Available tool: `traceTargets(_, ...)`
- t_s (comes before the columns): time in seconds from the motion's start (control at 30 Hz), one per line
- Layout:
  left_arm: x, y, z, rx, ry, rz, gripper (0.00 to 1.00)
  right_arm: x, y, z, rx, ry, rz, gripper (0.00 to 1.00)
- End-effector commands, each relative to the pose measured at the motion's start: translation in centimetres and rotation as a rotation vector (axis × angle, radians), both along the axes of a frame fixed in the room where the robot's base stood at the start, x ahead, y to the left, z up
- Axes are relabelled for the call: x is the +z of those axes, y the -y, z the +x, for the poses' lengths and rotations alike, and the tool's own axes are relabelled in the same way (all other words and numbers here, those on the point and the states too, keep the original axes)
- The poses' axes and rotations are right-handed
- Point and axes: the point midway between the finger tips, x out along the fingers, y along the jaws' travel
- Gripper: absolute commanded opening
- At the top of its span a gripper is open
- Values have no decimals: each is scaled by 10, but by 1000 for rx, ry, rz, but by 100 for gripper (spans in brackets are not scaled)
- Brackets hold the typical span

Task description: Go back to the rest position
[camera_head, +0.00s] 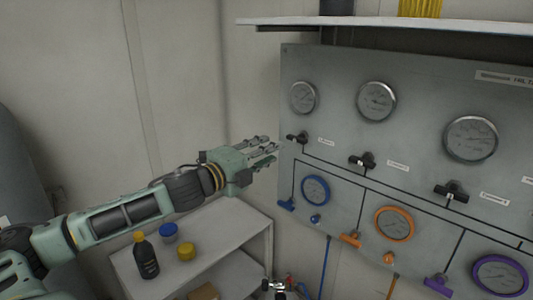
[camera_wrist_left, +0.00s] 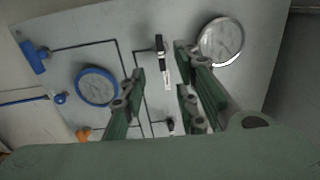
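My left gripper (camera_head: 264,155) reaches in from the left in the head view, near the left edge of the diver air panel (camera_head: 340,75). Its fingers are spread apart with nothing between them; they also show open in the left wrist view (camera_wrist_left: 158,95). Beyond the fingers in the wrist view is a black valve handle (camera_wrist_left: 159,46), apart from or touching I cannot tell. In the head view the leftmost black handle (camera_head: 297,138) sits just right of the fingertips. Part of what looks like my right gripper (camera_head: 279,288) shows at the bottom edge, too small to read.
A white side table (camera_head: 232,222) below my left arm holds a dark bottle (camera_head: 146,257), a blue-lidded jar (camera_head: 169,232) and a yellow-lidded jar (camera_head: 186,251). A shelf (camera_head: 400,24) juts out above the panel. Gauges and coloured valves cover the panel.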

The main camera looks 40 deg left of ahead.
Motion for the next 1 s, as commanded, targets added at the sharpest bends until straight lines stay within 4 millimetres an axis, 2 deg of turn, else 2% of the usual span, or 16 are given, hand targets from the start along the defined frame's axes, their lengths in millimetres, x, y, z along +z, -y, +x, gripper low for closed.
traceTargets(0.37, -1, 0, 0, 1, -1, -2, 28, 0, 0, 0, 0, 0, 0, 28)
traceTargets(0.47, -15, -3, -3, 22, -23, -30, 28, 0, 0, 0, 0, 0, 0, 28)
traceTargets(0.57, -56, -9, -14, 85, -89, -114, 28, 0, 0, 0, 0, 0, 0, 28)
traceTargets(0.67, -120, -12, -36, 189, -195, -248, 28, 0, 0, 0, 0, 0, 0, 28)
traceTargets(0.7, -148, -10, -48, 237, -246, -309, 28, 0, 0, 0, 0, 0, 0, 28)
traceTargets(0.77, -189, -2, -68, 308, -322, -400, 28, 0, 0, 0, -1, 0, 0, 28)
traceTargets(0.8, -215, 5, -83, 355, -373, -461, 28, 0, 0, 0, -1, 0, 0, 28)
traceTargets(0.9, -274, 32, -123, 471, -505, -612, 28, 0, -1, 0, -1, 0, 1, 28)
traceTargets(1.0, -320, 69, -167, 582, -637, -756, 28, 0, -1, 0, -1, 1, 2, 28)
